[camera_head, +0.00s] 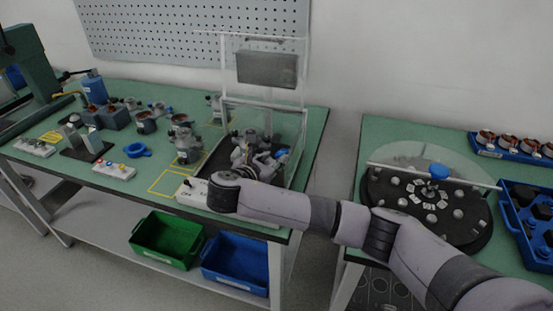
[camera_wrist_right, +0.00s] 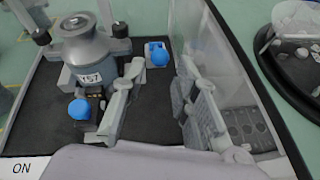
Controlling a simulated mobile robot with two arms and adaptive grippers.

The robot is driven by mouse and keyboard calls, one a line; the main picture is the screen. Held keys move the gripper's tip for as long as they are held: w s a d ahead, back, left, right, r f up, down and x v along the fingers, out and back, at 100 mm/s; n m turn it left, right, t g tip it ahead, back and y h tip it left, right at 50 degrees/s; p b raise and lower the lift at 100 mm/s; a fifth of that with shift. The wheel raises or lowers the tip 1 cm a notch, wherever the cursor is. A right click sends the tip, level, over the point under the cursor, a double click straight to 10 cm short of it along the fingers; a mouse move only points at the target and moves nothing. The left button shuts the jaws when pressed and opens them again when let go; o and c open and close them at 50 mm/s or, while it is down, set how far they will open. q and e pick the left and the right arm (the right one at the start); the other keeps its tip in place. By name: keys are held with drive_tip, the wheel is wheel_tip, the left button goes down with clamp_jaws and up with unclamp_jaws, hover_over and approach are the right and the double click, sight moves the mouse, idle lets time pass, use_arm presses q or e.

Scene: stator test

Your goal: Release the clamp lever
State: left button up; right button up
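My right gripper (camera_head: 262,164) reaches into the clear-walled test station (camera_head: 303,140) on the left bench. In the right wrist view its two fingers (camera_wrist_right: 160,72) stand wide apart, with nothing between the tips. A grey stator housing labelled Y57 (camera_wrist_right: 88,52) stands upright on the black base, left of the fingers. Another blue knob (camera_wrist_right: 80,109) is in front of the housing, left of the left finger. I cannot tell which knob belongs to the clamp lever. My left gripper is not in view.
The station's clear side wall (camera_wrist_right: 215,50) stands close to the right finger. A raised clear guard with a grey panel (camera_head: 267,68) is above the station. Other housings (camera_head: 184,145) stand to the left. A round black turntable (camera_head: 400,207) is on the right bench.

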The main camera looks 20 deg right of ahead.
sight(278, 156)
drive_tip(key=shift+x, duration=1.9)
drive_tip(key=shift+c, duration=0.5)
clamp_jaws()
